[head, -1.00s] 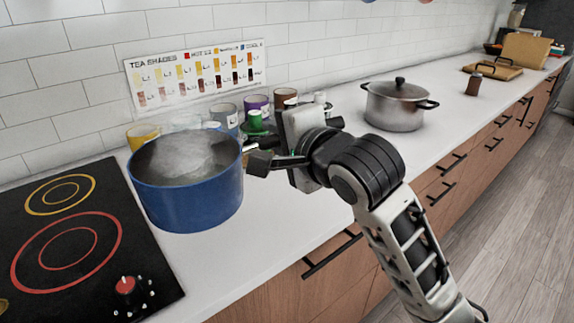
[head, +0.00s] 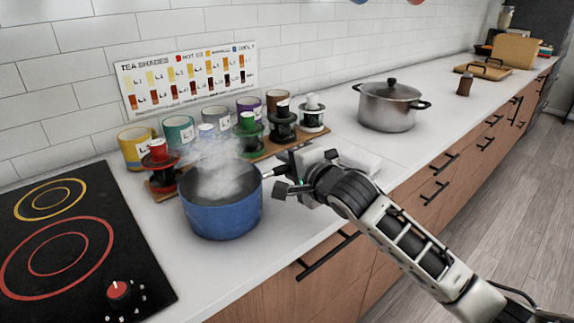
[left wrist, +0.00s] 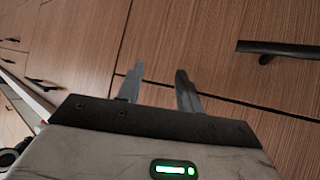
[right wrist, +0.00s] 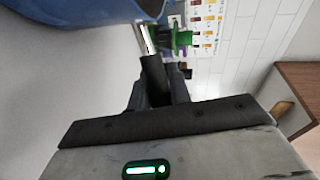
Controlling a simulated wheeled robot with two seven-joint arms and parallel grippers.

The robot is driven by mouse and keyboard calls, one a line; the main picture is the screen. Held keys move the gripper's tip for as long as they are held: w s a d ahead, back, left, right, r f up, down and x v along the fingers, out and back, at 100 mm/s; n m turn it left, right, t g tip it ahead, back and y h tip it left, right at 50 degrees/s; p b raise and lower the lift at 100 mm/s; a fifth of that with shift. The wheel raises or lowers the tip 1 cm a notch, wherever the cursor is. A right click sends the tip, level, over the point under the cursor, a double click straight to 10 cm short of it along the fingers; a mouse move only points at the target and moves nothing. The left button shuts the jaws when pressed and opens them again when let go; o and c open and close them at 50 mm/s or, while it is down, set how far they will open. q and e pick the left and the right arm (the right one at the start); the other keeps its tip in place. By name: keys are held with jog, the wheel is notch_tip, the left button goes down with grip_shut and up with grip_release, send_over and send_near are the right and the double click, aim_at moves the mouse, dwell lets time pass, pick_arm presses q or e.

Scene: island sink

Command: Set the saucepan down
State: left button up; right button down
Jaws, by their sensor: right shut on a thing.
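The blue saucepan (head: 222,212) steams in the head view, upright over the counter between the hob and the row of cups. Whether its base touches the counter is hard to tell. Its side also shows at the top left of the right wrist view (right wrist: 85,10). My right gripper (head: 275,180) is shut on the saucepan's dark handle (right wrist: 153,75), to the right of the pan. My left gripper (left wrist: 157,90) is open and empty in the left wrist view, facing wooden drawer fronts; it is out of the head view.
Several cups and drippers, including a green one (head: 248,128), stand on a wooden board close behind the pan. The black hob (head: 75,245) is to the left. A steel lidded pot (head: 388,108) stands farther right. The counter's front edge is near my right arm.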

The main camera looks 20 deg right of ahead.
dwell(0.3)
jog(key=c, duration=1.3)
grip_release()
jog(key=shift+f, duration=0.1)
jog(key=v, duration=1.2)
